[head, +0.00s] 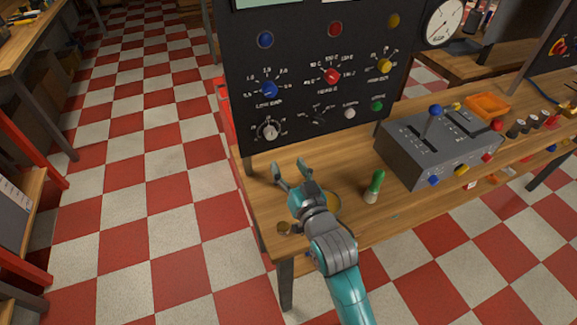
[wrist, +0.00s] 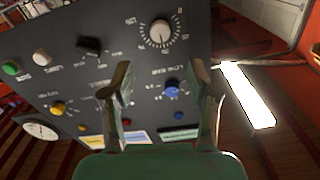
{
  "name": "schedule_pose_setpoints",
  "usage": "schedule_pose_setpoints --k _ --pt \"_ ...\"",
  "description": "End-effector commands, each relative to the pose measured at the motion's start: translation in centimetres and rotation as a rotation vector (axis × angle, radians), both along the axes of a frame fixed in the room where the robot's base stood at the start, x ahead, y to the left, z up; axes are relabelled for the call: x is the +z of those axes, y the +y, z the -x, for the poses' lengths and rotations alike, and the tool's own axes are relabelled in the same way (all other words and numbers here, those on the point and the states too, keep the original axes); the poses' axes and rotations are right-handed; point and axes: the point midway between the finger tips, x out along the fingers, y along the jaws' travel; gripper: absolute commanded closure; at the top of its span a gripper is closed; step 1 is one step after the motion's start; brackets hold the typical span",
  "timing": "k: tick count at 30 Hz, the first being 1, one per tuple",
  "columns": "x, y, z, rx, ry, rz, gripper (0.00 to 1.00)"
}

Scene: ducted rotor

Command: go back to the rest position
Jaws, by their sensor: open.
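My gripper (head: 291,172) is open and empty above the left end of the wooden bench (head: 259,187), in front of the black control panel (head: 304,88). In the wrist view my gripper (wrist: 160,85) shows its two fingers wide apart with the panel (wrist: 60,60) beyond them. The view is turned, with the white-grey knob (wrist: 161,34) near the top and the blue knob (wrist: 172,91) between the fingers. The gripper looks apart from the panel, but the exact gap is hard to tell.
A green-topped object (head: 374,186) stands on the bench right of my gripper. A grey lever box (head: 440,143) and an orange tray (head: 487,107) are farther right. Open checkered floor (head: 150,200) is to the left.

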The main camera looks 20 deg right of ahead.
Motion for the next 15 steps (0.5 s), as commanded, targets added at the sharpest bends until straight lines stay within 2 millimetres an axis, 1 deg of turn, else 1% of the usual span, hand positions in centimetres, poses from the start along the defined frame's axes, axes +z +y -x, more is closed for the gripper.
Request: schedule_pose_setpoints --k 7,10,13,15 --pt "0.0 0.0 0.0 0.0 0.0 0.0 0.4" --pt "-0.4 0.0 0.4 0.0 0.004 0.002 0.4" --pt "-1.7 0.0 1.8 0.0 0.017 0.008 0.4" --pt "-3.1 0.0 3.4 0.0 0.03 0.016 0.4"
